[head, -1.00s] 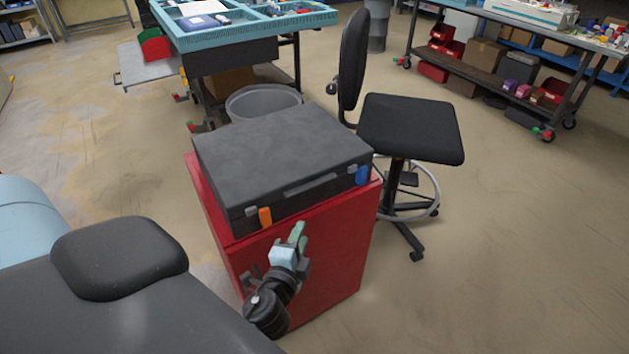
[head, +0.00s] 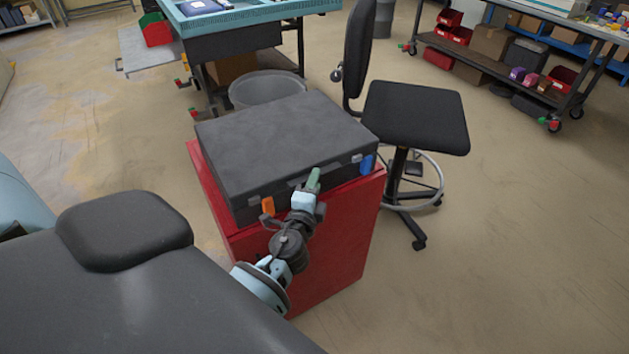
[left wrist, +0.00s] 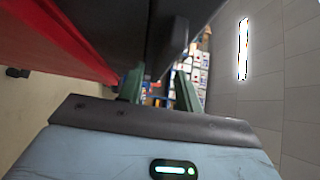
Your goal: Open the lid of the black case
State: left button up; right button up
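The black case (head: 280,140) lies flat with its lid shut on top of a red cabinet (head: 345,235). An orange latch (head: 267,206) and a blue latch (head: 367,164) show on its front side. My left gripper (head: 313,179) is at the middle of that front side, between the latches, and partly hides it. In the left wrist view the green fingers (left wrist: 160,90) stand apart with nothing visible between them. The dark case (left wrist: 110,25) fills the top there, close to the fingers; contact cannot be told. My right gripper is not in view.
A black swivel chair (head: 415,115) stands close to the right of the cabinet. A grey bin (head: 265,88) and a blue-topped workbench (head: 250,12) are behind the case. Open floor (head: 500,260) lies to the right.

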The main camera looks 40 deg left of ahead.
pick_arm(q)
jog(key=shift+w+a, duration=0.2)
jog(key=shift+w, duration=0.3)
grip_shut()
jog(key=shift+r, duration=0.1)
